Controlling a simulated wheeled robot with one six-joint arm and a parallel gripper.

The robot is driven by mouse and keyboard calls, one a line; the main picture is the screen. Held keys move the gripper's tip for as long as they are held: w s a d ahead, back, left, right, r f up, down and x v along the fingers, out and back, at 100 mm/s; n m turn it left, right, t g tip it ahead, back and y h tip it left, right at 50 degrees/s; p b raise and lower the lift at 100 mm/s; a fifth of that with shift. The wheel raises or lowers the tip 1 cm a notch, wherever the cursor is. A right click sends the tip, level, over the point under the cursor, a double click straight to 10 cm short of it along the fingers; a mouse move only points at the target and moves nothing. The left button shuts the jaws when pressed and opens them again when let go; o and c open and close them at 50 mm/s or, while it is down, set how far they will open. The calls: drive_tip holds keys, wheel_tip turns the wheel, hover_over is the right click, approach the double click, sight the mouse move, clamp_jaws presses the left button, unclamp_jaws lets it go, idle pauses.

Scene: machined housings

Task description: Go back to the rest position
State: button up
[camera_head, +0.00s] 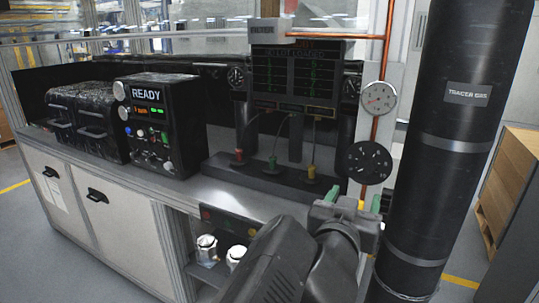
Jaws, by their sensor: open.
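My gripper (355,199) is at the lower right of the head view, at the end of my dark arm. Its two green-tipped fingers stand apart with nothing seen between them, so it is open. It appears in front of the right end of the grey workbench (187,184). I cannot tell its exact distance from the bench. Two silver machined housings (206,249) sit on a lower shelf left of my arm, the right one partly hidden by the arm.
A black cylinder (447,150) labelled "TRACER GAS" stands close on the right. A black "READY" unit (155,122) and a display panel (297,82) stand on the bench. Dials (368,162) and a copper pipe are near my gripper. Floor is open at lower left.

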sight(366, 168)
drive_tip(key=shift+b+x, duration=1.4)
drive_tip(key=shift+x, duration=5.4)
drive_tip(key=shift+s+r, duration=0.1)
